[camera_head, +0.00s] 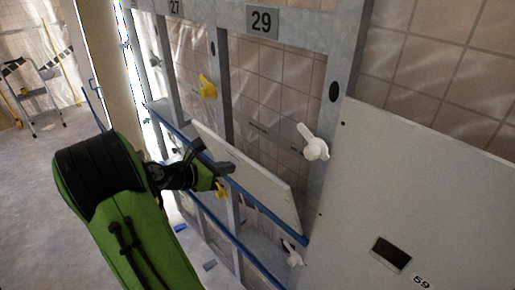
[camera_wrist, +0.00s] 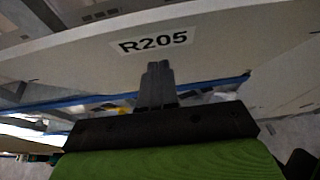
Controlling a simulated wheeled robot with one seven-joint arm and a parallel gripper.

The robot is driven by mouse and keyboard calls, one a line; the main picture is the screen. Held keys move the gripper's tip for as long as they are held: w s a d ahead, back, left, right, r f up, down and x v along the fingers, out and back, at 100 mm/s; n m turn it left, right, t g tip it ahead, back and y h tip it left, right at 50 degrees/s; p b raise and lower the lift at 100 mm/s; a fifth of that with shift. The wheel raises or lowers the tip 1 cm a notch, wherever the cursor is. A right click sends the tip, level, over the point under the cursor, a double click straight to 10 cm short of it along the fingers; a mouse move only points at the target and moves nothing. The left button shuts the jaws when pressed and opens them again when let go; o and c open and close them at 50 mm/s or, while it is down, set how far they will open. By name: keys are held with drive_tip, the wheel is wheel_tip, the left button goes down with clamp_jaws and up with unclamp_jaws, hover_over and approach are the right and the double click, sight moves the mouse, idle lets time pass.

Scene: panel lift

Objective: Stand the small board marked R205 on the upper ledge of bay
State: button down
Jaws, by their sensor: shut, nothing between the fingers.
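The small board (camera_head: 255,178) is a pale panel on the blue-edged upper ledge (camera_head: 268,212) of the bay under the 29 plate (camera_head: 262,22). It appears to lean back, its lower edge along the blue strip. Its R205 label (camera_wrist: 153,41) reads clearly in the wrist view, where the board (camera_wrist: 235,42) spans the picture. My gripper (camera_head: 227,168) is in front of the board's left part. In the wrist view my gripper's fingers (camera_wrist: 158,68) are shut together just below the label, holding nothing. I cannot tell whether the fingertips touch the board.
A yellow turn-knob (camera_head: 207,86) and a white one (camera_head: 315,143) sit on the bay's posts. Another white knob (camera_head: 291,253) is lower down. A large panel marked 59 (camera_head: 440,200), with a dark slot, stands at the right.

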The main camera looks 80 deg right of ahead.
drive_tip(key=shift+s+d+p, duration=0.9)
drive_tip(key=shift+s+d, duration=0.45)
drive_tip(key=shift+d, duration=0.15)
drive_tip(key=shift+s+d+p, duration=0.85)
drive_tip(key=shift+s+d, duration=0.45)
drive_tip(key=shift+d, duration=0.2)
drive_tip(key=shift+w+a, duration=0.1)
drive_tip(key=w+a, duration=0.6)
drive_tip(key=a, duration=0.1)
drive_tip(key=shift+w+a, duration=0.2)
drive_tip(key=shift+w, duration=0.05)
idle(0.9)
idle(0.5)
